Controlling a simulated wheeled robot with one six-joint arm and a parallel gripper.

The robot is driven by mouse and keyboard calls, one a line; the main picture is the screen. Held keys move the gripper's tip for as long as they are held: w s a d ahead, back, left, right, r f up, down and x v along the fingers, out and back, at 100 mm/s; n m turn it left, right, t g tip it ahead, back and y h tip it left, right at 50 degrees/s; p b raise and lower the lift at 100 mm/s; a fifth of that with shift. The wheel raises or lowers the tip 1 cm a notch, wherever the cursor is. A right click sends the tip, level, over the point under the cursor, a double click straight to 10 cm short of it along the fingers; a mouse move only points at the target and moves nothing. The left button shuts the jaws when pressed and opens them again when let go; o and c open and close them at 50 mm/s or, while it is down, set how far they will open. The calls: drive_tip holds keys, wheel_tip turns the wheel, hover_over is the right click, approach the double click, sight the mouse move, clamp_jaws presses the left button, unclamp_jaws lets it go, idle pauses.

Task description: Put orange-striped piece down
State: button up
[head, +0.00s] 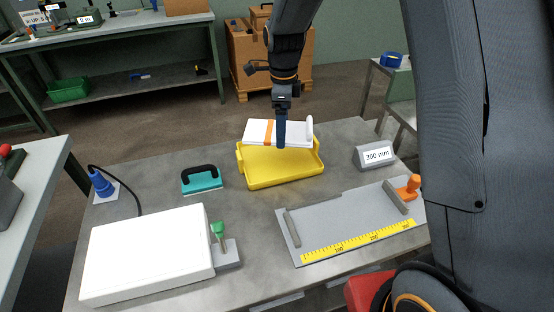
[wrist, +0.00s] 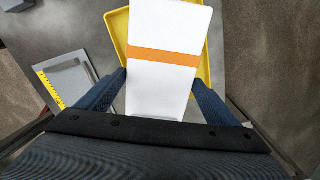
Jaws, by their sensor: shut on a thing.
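The orange-striped piece (head: 258,132) is a flat white slab with one orange band across it. My gripper (head: 281,143) is shut on it, one finger on each side in the wrist view (wrist: 160,88). The piece also shows in the wrist view (wrist: 160,88), reaching away from my fingers. It is over the yellow tray (head: 285,180), covering the tray's back part in the head view. The tray's rim shows on both sides of the piece in the wrist view (wrist: 121,35). I cannot tell whether the piece touches the tray.
On the grey table, a teal tool with a black handle (head: 202,180) stands left of the tray. A white box (head: 146,254) is front left. A grey plate with a yellow scale (head: 345,221) and a "300 mm" block (head: 374,156) are right. Bare tabletop shows between them.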

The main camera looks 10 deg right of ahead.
sight(281, 160)
drive_tip(key=shift+w+f, duration=0.35)
drive_tip(key=shift+f, duration=0.45)
drive_tip(key=shift+f+p, duration=1.2)
drive_tip(key=shift+f, duration=3.5)
drive_tip(key=shift+f, duration=0.15)
drive_tip(key=o, duration=1)
